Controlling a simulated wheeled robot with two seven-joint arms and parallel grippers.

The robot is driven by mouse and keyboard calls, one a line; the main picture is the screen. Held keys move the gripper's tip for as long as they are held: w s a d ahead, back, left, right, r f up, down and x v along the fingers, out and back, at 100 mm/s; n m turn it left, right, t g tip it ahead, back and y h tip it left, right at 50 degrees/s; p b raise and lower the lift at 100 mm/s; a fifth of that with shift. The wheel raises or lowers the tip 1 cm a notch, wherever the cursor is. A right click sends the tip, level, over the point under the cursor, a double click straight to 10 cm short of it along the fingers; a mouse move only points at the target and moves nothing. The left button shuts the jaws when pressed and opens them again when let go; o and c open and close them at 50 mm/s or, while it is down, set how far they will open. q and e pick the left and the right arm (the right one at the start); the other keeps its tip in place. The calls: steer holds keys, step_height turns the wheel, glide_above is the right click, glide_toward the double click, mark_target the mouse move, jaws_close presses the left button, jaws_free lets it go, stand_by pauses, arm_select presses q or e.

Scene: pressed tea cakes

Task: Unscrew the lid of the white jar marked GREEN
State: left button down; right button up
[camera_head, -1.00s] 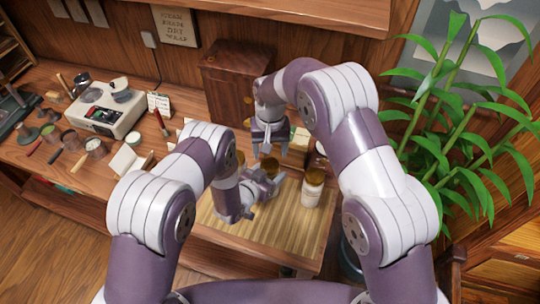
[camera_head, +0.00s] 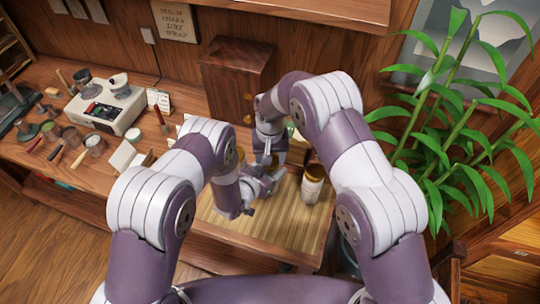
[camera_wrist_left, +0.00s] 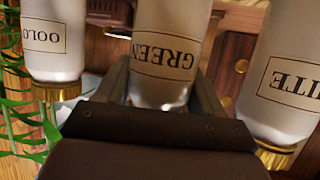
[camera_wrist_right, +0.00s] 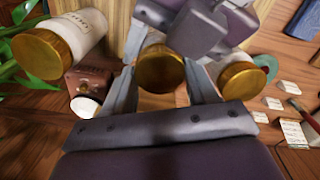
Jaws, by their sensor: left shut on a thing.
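The white jar marked GREEN (camera_wrist_left: 165,45) has a brass lid (camera_wrist_right: 160,70). In the left wrist view its label is upside down between the fingers of my left gripper (camera_wrist_left: 163,88), which is shut on the jar's body. My right gripper (camera_wrist_right: 162,88) is over the jar from above, its fingers apart on either side of the lid. I see no clear grip on the lid. In the head view the grippers (camera_head: 268,160) nearly hide this jar.
A jar labelled OOLO… (camera_wrist_left: 55,40) stands on one side; it shows at the right in the head view (camera_head: 312,187). A jar labelled …ITE (camera_wrist_left: 285,75) stands on the other. A wooden cabinet (camera_head: 235,75) is behind; a plant (camera_head: 465,120) is at right.

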steer(key=shift+c, duration=0.8)
steer(key=o, duration=1.2)
steer(key=shift+c, duration=0.2)
step_height(320, 180, up, 5)
steer(key=shift+f, duration=0.2)
arm_select(q)
steer(key=shift+c, duration=0.3)
jaws_free()
